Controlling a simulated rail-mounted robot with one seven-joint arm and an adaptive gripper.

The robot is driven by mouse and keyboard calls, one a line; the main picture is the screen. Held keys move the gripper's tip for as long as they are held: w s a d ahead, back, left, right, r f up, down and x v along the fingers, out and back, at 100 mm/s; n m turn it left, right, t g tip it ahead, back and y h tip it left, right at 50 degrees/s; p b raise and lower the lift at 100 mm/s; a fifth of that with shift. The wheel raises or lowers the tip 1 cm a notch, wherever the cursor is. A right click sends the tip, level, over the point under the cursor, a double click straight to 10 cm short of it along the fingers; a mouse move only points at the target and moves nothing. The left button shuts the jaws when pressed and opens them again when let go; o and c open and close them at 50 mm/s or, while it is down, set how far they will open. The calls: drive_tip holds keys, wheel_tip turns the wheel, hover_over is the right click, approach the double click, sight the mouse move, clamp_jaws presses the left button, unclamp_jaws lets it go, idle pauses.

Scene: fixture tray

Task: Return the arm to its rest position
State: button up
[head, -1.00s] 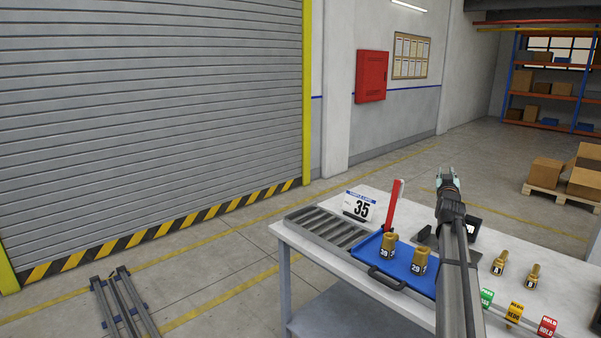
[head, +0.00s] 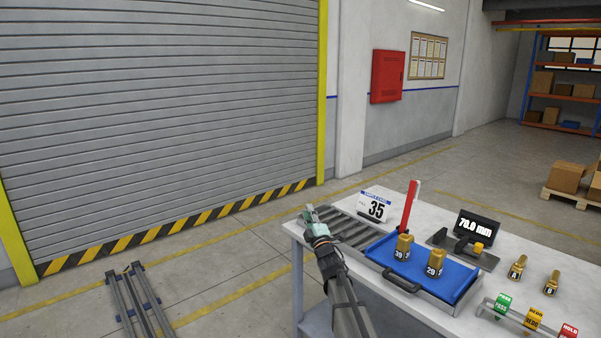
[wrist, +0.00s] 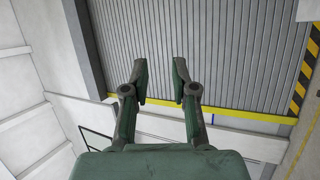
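My gripper (head: 309,212) is in the air over the left end of the table, in front of the grey roller rack. In the wrist view my gripper (wrist: 159,78) has its two fingers spread apart with nothing between them. It faces the roller shutter, away from the table. My arm rises from the bottom of the head view, left of the blue tray, and hides part of the table's left edge.
The white table (head: 404,320) holds a blue tray (head: 458,278) with two brass parts (head: 403,247), a "35" card (head: 376,207), a red upright (head: 410,205), a gauge reading 70.0 mm (head: 477,227), fittings A and B (head: 517,268), and coloured tags (head: 533,318).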

drive_tip(key=s+a+f+n+g+y, duration=0.1)
drive_tip(key=a+f+n+g, duration=0.1)
drive_tip(key=a+f, duration=0.3)
drive_tip(key=s+d+f+m+g+h+p, duration=0.1)
drive_tip(key=s+d+f+m+h, duration=0.15)
drive_tip(key=f, duration=0.55)
drive_tip(key=s+d+f+m+g+h+p, duration=0.1)
drive_tip(key=s+d+f+m+g+h, duration=0.2)
drive_tip(key=f, duration=0.5)
drive_tip(key=s+d+f+m+g+h+p, duration=0.15)
drive_tip(key=s+d+f+m+g, duration=0.35)
drive_tip(key=s+f, duration=0.6)
drive_tip(key=s+d+f+m+g+h+p, duration=0.1)
drive_tip(key=s+d+f+m+g+h, duration=0.1)
drive_tip(key=s+d+f, duration=0.75)
drive_tip(key=s+f+m+g+p, duration=0.1)
drive_tip(key=s+f+m+g, duration=0.4)
drive_tip(key=s, duration=0.8)
drive_tip(key=s+f+g+p, duration=0.1)
drive_tip(key=s+f+g, duration=0.2)
drive_tip(key=s+f, duration=0.75)
drive_tip(key=s+r+m+g, duration=0.2)
drive_tip(key=s+r+g, duration=0.1)
drive_tip(key=s, duration=1)
drive_tip(key=s+r+m+g+p, duration=0.1)
drive_tip(key=s+r+g, duration=0.3)
drive_tip(key=s, duration=1)
drive_tip(key=shift+a+m+y, duration=0.2)
drive_tip(key=shift+m+y, duration=0.2)
drive_tip(key=shift+m, duration=0.25)
